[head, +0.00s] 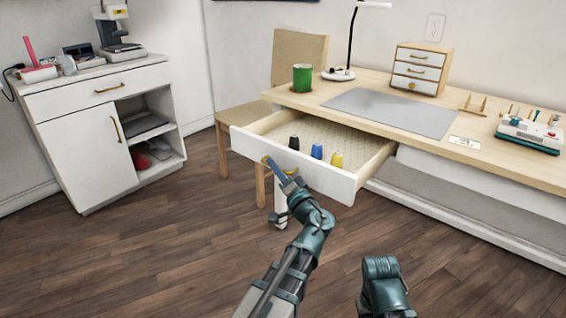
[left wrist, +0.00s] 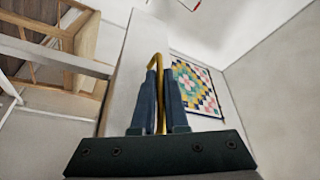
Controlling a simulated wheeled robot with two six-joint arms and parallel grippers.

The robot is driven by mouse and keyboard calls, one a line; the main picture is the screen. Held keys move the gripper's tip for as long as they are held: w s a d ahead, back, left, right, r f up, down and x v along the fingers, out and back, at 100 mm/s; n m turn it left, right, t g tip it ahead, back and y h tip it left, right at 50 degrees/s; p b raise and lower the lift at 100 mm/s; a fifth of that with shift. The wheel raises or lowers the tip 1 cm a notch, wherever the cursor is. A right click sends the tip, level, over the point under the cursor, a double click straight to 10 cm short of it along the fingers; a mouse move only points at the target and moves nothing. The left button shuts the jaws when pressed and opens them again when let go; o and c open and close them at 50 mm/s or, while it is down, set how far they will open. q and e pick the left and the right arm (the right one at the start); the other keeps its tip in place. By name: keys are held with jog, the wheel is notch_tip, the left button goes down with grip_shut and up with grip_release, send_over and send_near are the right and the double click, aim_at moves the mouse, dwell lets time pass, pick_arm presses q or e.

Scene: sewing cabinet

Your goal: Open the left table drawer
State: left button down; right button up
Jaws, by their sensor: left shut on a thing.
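The left table drawer (head: 316,174) stands pulled well out from under the wooden table (head: 482,152). Black, blue and yellow spools stand inside it. My left gripper (head: 279,172) is at the drawer's white front, left of its middle. In the left wrist view the gripper's blue fingers (left wrist: 163,103) are shut on the brass drawer handle (left wrist: 158,62), which shows between and above them. In the head view the fingers partly hide the handle. My right gripper is not in view; only part of my right arm shows at the bottom.
A wooden chair (head: 298,58) stands behind the drawer's left side. A grey mat (head: 390,112), a green mug (head: 302,77), a lamp and a small drawer box (head: 421,67) are on the table. A white cabinet (head: 88,148) stands at the left. The floor before the drawer is clear.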

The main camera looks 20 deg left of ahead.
pick_arm(q)
jog(key=shift+s, duration=0.2)
jog(key=c, duration=0.9)
grip_release()
jog(key=shift+c, duration=0.2)
